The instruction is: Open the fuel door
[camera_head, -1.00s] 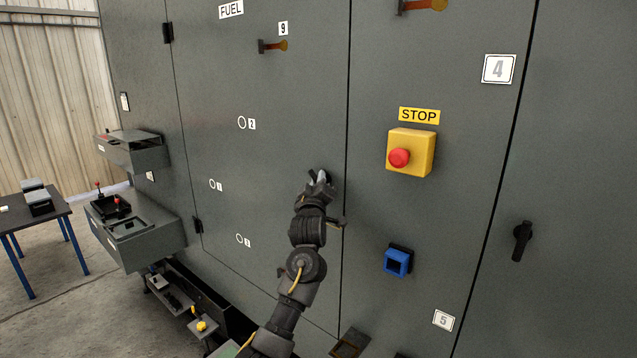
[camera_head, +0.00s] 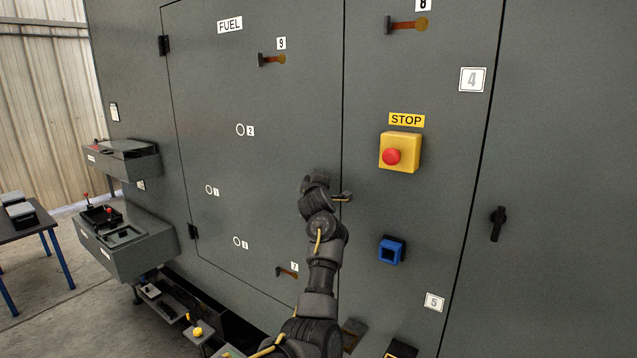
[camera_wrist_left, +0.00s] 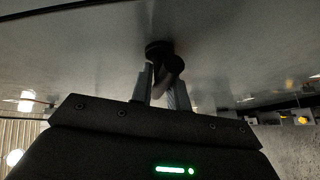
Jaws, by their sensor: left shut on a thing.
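The fuel door (camera_head: 225,90) is the large grey panel under the FUEL label (camera_head: 230,25), with hinges along its left edge. It looks flush with the enclosure, with no gap visible at its right seam. My left gripper (camera_head: 313,182) is at the door's right side, near that seam, and its wrist hides the handle in the head view. In the left wrist view, the two light fingers of my left gripper (camera_wrist_left: 164,88) are shut on a dark handle (camera_wrist_left: 172,66) that stands out from the grey panel on a round base. My right gripper is not in view.
Latches 9 (camera_head: 272,59) and 7 (camera_head: 287,271) are on the door. Right of the seam are a yellow box with a red STOP button (camera_head: 391,157), a blue socket (camera_head: 391,250) and a black handle (camera_head: 497,223). Grey control boxes (camera_head: 125,245) jut out at left.

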